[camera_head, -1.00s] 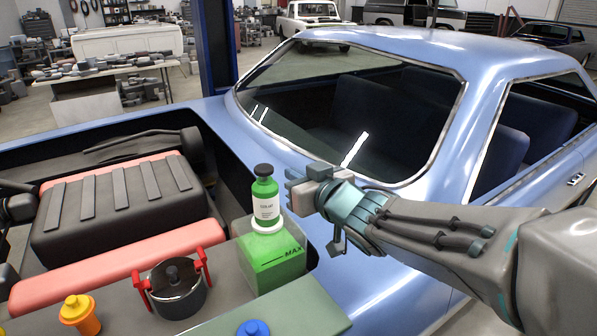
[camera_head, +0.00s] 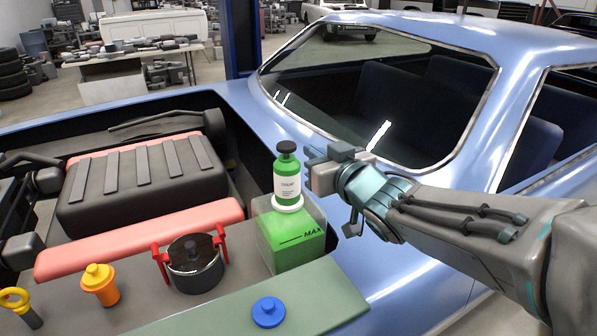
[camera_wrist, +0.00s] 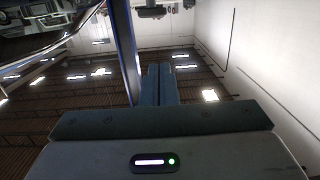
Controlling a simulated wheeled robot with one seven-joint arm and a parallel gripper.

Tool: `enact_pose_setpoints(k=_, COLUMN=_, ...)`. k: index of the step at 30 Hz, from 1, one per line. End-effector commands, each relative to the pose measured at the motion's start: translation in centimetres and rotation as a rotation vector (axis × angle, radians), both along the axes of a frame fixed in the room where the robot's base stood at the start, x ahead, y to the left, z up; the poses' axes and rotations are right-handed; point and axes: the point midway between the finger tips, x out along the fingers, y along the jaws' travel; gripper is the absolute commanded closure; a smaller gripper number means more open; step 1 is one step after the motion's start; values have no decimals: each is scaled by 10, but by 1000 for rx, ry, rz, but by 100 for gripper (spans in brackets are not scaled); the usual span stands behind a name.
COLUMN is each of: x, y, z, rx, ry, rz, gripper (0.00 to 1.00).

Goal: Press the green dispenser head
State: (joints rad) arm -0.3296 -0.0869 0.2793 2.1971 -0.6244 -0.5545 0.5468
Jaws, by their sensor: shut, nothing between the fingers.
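A green bottle (camera_head: 288,178) with a black cap (camera_head: 286,147) and a white label stands upright on a white collar. The collar sits on top of a clear box with green contents (camera_head: 292,240), marked MAX. My gripper (camera_head: 312,168) is just right of the bottle's upper part, near cap height. It looks very close to the bottle; I cannot tell whether it touches. In the wrist view the two fingers (camera_wrist: 160,85) lie together with nothing between them. The bottle does not show in the wrist view.
A dark pot with red handles (camera_head: 195,268), an orange shaker-like piece (camera_head: 100,285), a yellow ring tool (camera_head: 20,305) and a blue knob (camera_head: 268,312) are on the front surface. A red and dark engine (camera_head: 135,190) lies left. The blue car body (camera_head: 400,270) is behind and right.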

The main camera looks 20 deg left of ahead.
Motion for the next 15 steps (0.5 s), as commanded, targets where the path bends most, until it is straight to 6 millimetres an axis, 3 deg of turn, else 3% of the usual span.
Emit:
enact_pose_setpoints(k=1, x=0, y=3, z=-15, rx=20, ry=-16, rz=5, gripper=100)
enact_pose_setpoints(k=15, x=-1, y=17, z=-40, rx=223, ry=-219, rz=19, gripper=100)
